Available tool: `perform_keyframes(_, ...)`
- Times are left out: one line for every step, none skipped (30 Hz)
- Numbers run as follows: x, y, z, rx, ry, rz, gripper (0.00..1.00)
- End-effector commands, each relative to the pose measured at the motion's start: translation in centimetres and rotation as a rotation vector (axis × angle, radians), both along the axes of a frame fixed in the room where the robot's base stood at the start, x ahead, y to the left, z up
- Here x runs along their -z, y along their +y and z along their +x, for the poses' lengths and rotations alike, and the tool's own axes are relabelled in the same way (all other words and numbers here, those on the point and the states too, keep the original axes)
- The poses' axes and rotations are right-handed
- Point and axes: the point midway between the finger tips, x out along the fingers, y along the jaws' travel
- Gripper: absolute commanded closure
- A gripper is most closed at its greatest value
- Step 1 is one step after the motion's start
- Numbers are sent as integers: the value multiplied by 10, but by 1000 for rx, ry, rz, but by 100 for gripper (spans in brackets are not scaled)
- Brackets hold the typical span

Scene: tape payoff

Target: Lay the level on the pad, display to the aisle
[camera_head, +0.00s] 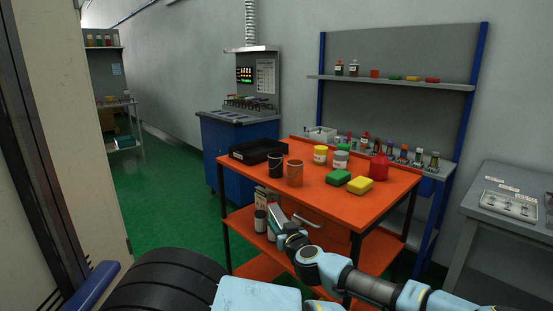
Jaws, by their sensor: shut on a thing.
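My gripper (282,228) is at the end of my light-blue arm, low in front of the orange cart's upper shelf. It is shut on a slim grey bar (276,217), which seems to be the level. The bar is tilted and small in view. I cannot make out its display or which way it faces. The fingers are mostly hidden by the dark wrist. I cannot pick out the pad for certain.
The orange cart (331,206) carries a black tray (251,153), cups, a red bottle (378,167) and yellow and green blocks. Bottles stand on its lower shelf near my gripper. A grey bench (485,226) is at right. Green floor is open at left.

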Motion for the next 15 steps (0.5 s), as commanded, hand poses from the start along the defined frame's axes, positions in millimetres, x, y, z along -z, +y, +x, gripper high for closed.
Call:
perform_keyframes(19, 20, -3, 18, 3, 8, 100)
perform_keyframes(27, 28, -4, 38, 1, 7, 100)
perform_keyframes(38, 40, -8, 61, 2, 9, 100)
perform_keyframes(47, 47, -12, 81, 3, 8, 100)
perform_keyframes(55, 55, -16, 101, 3, 8, 100)
perform_keyframes(65, 65, -23, 126, 3, 9, 100)
perform_keyframes(72, 72, -28, 144, 3, 8, 100)
perform_keyframes(79, 77, -34, 162, 2, 7, 100)
perform_keyframes(87, 85, -41, 185, 2, 6, 100)
perform_keyframes(92, 89, -48, 202, 2, 5, 100)
perform_keyframes(97, 94, -54, 217, 2, 5, 100)
perform_keyframes(103, 98, -61, 237, 1, 3, 100)
perform_keyframes(106, 101, -67, 250, 1, 3, 100)
perform_keyframes(109, 103, -72, 263, 0, 3, 100)
perform_keyframes(113, 105, -78, 278, 0, 2, 100)
